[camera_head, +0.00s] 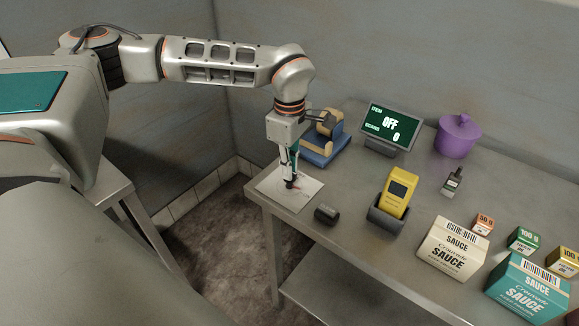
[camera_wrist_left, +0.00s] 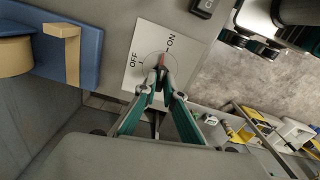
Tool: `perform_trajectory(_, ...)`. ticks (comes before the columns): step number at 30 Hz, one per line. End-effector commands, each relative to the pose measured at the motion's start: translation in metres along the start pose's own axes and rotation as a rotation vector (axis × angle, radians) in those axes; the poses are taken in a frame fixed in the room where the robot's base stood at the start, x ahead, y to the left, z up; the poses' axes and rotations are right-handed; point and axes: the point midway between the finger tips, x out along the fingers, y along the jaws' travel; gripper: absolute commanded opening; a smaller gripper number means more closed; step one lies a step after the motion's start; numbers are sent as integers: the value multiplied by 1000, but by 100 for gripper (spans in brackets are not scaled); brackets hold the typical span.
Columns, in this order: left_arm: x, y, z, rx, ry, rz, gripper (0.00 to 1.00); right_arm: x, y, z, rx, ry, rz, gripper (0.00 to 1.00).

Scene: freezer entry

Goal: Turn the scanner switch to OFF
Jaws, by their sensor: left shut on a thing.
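The switch plate (camera_head: 308,197) is a white square lying flat at the table's near left corner. In the left wrist view the plate (camera_wrist_left: 134,82) shows the printed words ON and OFF. A small reddish switch knob (camera_wrist_left: 161,59) stands at its marked circle, between my fingertips. My left gripper (camera_head: 290,184) points down over the plate and is shut on the knob; the wrist view also shows its fingers (camera_wrist_left: 161,76). The fingers partly cover the knob, so its exact pointing is hard to tell. My right gripper is not in view.
A yellow scanner (camera_head: 397,193) stands in a dark cradle. A small dark block (camera_head: 326,214) lies close to the plate. A blue-and-tan stand (camera_head: 322,150) is just behind my gripper. A purple pot (camera_head: 457,137) and sauce boxes (camera_head: 453,248) stand farther right.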

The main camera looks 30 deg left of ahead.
Motion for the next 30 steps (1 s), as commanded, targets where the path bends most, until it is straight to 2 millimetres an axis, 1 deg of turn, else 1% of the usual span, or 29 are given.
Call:
perform_trajectory(14,0,0,0,-429,-2,1,0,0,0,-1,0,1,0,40)
perform_trajectory(30,0,1,0,-942,-2,2,0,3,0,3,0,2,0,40)
